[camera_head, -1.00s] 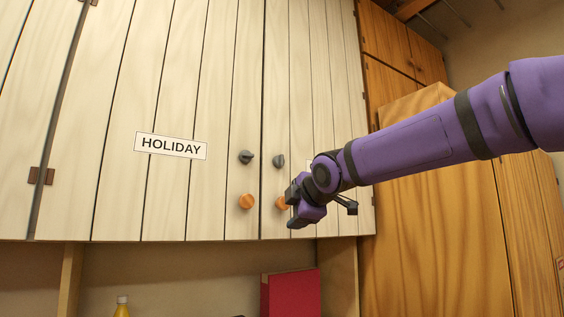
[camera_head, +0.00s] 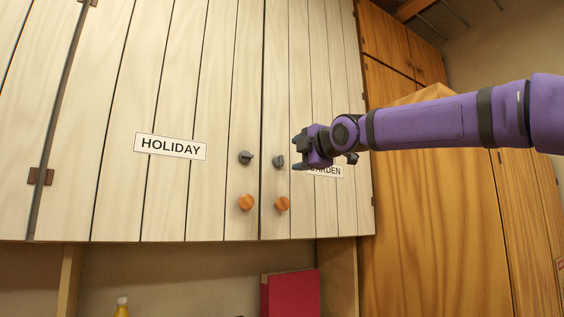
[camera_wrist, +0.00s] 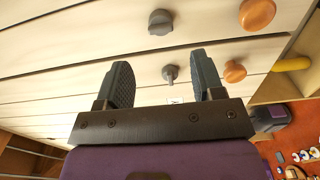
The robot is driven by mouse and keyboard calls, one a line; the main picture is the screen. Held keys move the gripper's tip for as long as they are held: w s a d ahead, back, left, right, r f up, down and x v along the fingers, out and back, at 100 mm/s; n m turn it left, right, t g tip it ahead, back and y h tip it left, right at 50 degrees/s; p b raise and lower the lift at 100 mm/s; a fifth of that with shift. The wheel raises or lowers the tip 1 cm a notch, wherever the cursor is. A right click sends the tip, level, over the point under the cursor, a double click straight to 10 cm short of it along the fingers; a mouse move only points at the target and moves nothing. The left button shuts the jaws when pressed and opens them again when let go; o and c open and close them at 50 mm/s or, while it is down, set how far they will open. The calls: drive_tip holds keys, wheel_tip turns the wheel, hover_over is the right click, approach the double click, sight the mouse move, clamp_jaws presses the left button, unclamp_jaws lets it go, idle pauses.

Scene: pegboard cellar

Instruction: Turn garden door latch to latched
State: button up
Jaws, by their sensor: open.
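The garden door (camera_head: 301,75) is the pale plank door on the right, with a GARDEN label (camera_head: 328,172) partly covered by my gripper. Its latch is a small grey knob (camera_head: 279,161) near the door's left edge, above a round orange knob (camera_head: 282,203). My gripper (camera_head: 297,151) is open and empty, just right of the latch in the head view. In the wrist view the latch (camera_wrist: 170,73) shows between the two spread fingers (camera_wrist: 161,66), beyond their tips; no contact is visible. The latch's exact turn angle is hard to tell.
The HOLIDAY door (camera_head: 170,147) on the left has its own grey latch (camera_head: 246,157) and orange knob (camera_head: 246,202) close by. A wooden cabinet (camera_head: 425,220) stands at right. Below are a red binder (camera_head: 291,294) and a yellow bottle (camera_head: 122,308).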

sight(282, 160)
drive_tip(key=shift+x, duration=4.3)
drive_tip(key=c, duration=0.9)
drive_tip(key=shift+c, duration=0.2)
